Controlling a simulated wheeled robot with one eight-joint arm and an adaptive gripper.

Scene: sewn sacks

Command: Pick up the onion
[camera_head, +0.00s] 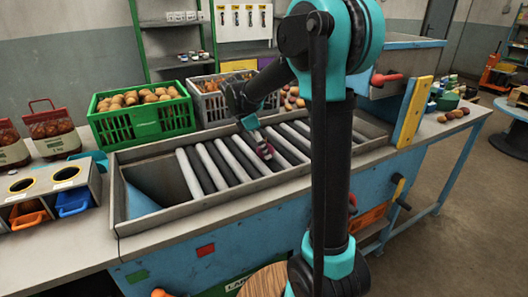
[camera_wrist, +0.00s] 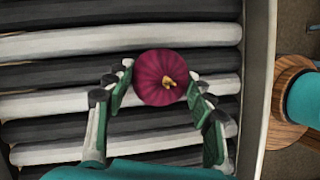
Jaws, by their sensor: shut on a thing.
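A round purple-red onion (camera_wrist: 161,77) with a short tan stem sits between the fingertips of my gripper (camera_wrist: 158,88) in the wrist view. Both fingers touch its sides, and my gripper is shut on it. In the head view my gripper (camera_head: 257,135) points down over the roller table, with the dark red onion (camera_head: 265,151) at its tips. Black and white rollers (camera_head: 222,165) lie beneath it. I cannot tell whether the onion still touches the rollers.
A green crate (camera_head: 143,122) of brown produce and a grey crate (camera_head: 209,108) stand behind the roller table. Filled net bags (camera_head: 52,130) stand at the left. A yellow-edged panel (camera_head: 413,112) rises at the right. The left rollers are clear.

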